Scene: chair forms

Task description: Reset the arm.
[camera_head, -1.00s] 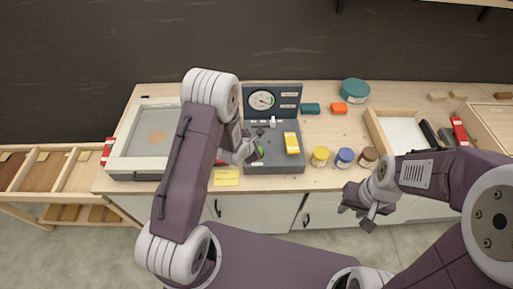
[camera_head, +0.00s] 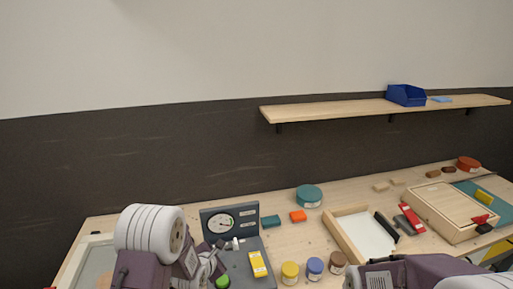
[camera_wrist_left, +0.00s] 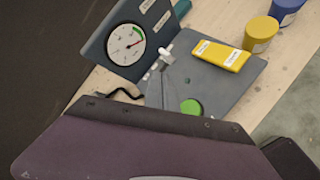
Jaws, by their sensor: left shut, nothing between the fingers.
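My left arm comes in at the bottom left of the head view. Its gripper (camera_head: 207,261) is shut and empty, over the left part of the grey panel device with a dial (camera_head: 222,222). A green button (camera_head: 222,282) shows beside it. In the left wrist view the shut fingers (camera_wrist_left: 168,82) are near the white switch (camera_wrist_left: 164,57) and the green button (camera_wrist_left: 190,107). A yellow block (camera_head: 258,264) lies on the device, right of the gripper. My right arm shows at the bottom right of the head view, but its gripper is out of frame.
Jars stand right of the device: yellow (camera_head: 290,272), blue (camera_head: 315,267) and brown (camera_head: 338,262). A white-bottomed tray (camera_head: 364,235) and a wooden box (camera_head: 448,207) lie further right. A wall shelf (camera_head: 340,111) holds a blue bin (camera_head: 406,95).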

